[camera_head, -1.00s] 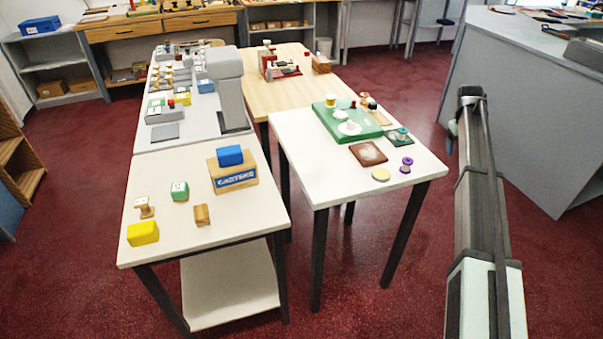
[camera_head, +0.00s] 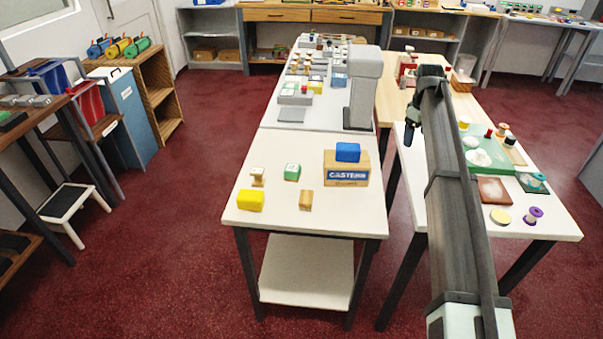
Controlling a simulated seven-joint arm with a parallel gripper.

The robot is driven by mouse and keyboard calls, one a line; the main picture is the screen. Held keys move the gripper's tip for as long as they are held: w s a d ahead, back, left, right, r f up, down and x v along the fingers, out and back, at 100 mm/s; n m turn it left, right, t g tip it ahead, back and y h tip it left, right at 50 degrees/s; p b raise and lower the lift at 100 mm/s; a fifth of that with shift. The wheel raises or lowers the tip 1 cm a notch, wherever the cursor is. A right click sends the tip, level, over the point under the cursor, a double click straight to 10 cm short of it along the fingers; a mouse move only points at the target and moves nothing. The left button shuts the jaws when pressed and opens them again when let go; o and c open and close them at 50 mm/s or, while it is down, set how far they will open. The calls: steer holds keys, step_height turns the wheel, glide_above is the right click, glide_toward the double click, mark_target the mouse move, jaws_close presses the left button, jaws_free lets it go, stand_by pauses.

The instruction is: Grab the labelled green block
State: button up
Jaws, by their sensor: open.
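The label's marking is too small to read. My arm runs up the right side of the view, and my gripper (camera_head: 409,134) shows only in part as a small dark piece beside the arm's far end. It is right of the green block and well apart from it, with nothing visible in it. The rest of it is hidden behind the arm.
Near the green block are a stamp-like wooden piece (camera_head: 257,177), a yellow block (camera_head: 250,200), a wooden block (camera_head: 306,200) and a labelled box (camera_head: 346,172) with a blue block (camera_head: 348,151) on it. A grey column (camera_head: 364,88) stands behind.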

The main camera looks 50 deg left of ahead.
steer(key=s+a+n, duration=0.1)
steer(key=s+a, duration=0.3)
steer(key=s+a+n, duration=0.1)
steer(key=s+a, duration=0.3)
steer(key=s, duration=0.1)
steer(key=s+a+n, duration=0.1)
steer(key=s+a, duration=0.3)
steer(key=s, duration=0.1)
steer(key=shift+a+n+g, duration=0.3)
steer(key=shift+a+g, duration=0.1)
steer(key=s+a+n, duration=0.2)
steer(key=s+a, duration=0.3)
steer(key=s, duration=0.4)
steer(key=s+a+n, duration=0.2)
steer(key=s+a, duration=0.4)
steer(key=s, duration=0.3)
glide_above(292, 168)
steer(key=shift+g, duration=0.4)
step_height(292, 168, down, 8)
steer(key=shift+s+d+f, duration=0.1)
steer(key=shift+d+f, duration=0.05)
steer(key=shift+w+a+f, duration=0.1)
steer(key=shift+w+f, duration=0.05)
steer(key=shift+f, duration=1.3)
steer(key=shift+w+a+f, duration=0.1)
steer(key=shift+f, duration=1.3)
steer(key=shift+c, duration=0.4)
steer(key=c, duration=1)
steer(key=shift+o, duration=0.2)
